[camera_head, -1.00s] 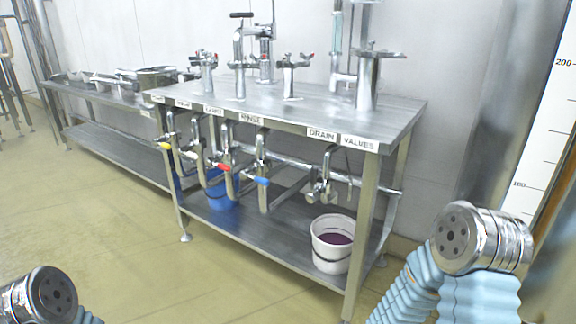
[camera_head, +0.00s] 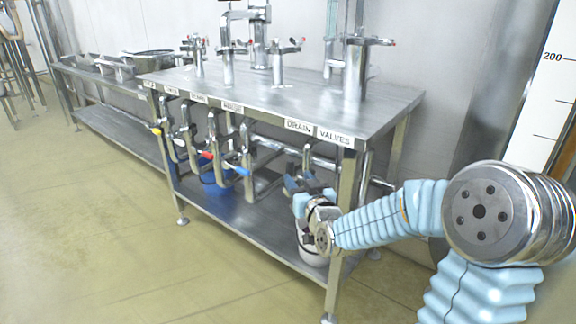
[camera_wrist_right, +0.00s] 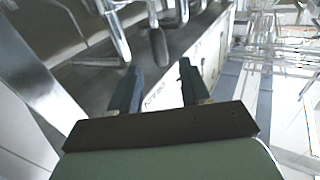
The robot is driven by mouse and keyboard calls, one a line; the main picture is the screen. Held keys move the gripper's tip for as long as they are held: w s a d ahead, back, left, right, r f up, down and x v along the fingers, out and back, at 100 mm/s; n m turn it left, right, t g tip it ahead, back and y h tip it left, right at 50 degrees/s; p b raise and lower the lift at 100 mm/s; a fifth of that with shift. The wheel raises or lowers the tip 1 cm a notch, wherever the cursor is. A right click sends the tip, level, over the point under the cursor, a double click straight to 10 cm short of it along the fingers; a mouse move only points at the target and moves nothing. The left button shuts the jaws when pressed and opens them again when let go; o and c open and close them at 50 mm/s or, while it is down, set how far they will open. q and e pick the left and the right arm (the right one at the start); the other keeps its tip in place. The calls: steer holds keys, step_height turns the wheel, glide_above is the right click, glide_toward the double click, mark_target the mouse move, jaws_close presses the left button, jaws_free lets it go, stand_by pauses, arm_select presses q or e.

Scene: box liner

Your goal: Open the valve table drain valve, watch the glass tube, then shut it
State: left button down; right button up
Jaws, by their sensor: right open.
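The valve table (camera_head: 250,92) stands ahead with a row of valves under its front edge. The drain label (camera_head: 299,126) is at its right end, above the drain valve pipe (camera_head: 306,158); my right gripper (camera_head: 300,186) partly hides the valve there. In the right wrist view my right gripper (camera_wrist_right: 158,67) is open and empty. A grey rounded handle (camera_wrist_right: 158,46) lies just beyond and between its fingertips, apart from both. The glass tube (camera_head: 331,38) stands upright above the table's back; its level cannot be read. My left gripper is out of view.
The blue (camera_head: 231,167), red (camera_head: 206,155) and yellow (camera_head: 156,131) handles are left of the drain valve. The table's front right leg (camera_head: 341,230) is close to my forearm. Floor at left is clear.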

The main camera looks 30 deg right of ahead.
mark_target(292, 169)
steer(key=w, duration=0.2)
steer(key=w+d, duration=0.1)
steer(key=w, duration=0.2)
steer(key=w+p, duration=0.1)
steer(key=w, duration=0.1)
steer(key=shift+w+d, duration=0.2)
steer(key=shift+d, duration=0.05)
jaws_close()
